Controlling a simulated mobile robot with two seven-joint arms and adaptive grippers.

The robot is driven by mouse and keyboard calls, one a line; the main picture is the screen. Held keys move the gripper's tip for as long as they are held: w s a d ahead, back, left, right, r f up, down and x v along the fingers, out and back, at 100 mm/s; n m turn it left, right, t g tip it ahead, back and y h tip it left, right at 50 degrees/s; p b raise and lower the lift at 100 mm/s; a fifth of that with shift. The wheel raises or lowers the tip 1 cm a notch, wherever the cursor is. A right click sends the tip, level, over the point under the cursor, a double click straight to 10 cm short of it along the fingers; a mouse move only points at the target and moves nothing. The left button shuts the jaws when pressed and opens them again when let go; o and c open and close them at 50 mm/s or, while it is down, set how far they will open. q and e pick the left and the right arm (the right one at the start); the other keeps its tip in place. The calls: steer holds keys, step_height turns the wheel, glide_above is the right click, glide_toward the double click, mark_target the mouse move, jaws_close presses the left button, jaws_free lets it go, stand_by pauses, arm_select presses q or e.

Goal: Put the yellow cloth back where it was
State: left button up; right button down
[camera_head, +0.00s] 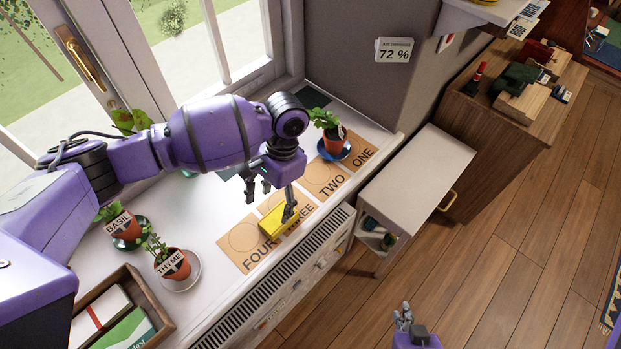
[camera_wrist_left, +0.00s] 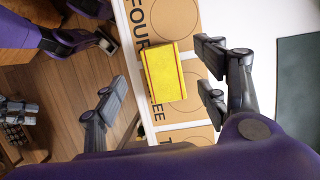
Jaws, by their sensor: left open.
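The yellow cloth (camera_head: 280,219), a flat folded rectangle, lies on the windowsill over the card marked THREE (camera_head: 303,211), at its border with the card marked FOUR (camera_head: 242,240). The cloth also shows in the left wrist view (camera_wrist_left: 165,72), between my open fingers. My left gripper (camera_head: 270,202) is open just above the cloth; one finger overlaps it in the head view, and I cannot tell whether they touch. My right gripper (camera_head: 404,318) is at the bottom of the head view, away from the sill; its opening is unclear.
A potted plant (camera_head: 334,138) on a blue saucer stands on card ONE. The BASIL pot (camera_head: 124,228) and THYME pot (camera_head: 172,264) stand left, near a wooden box (camera_head: 155,312). Card TWO (camera_head: 322,178) is bare. A white cabinet (camera_head: 415,175) stands right of the sill.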

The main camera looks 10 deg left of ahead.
arm_select(q)
steer(key=v, duration=0.4)
steer(key=shift+w+r, duration=0.1)
steer(key=shift+r, duration=0.3)
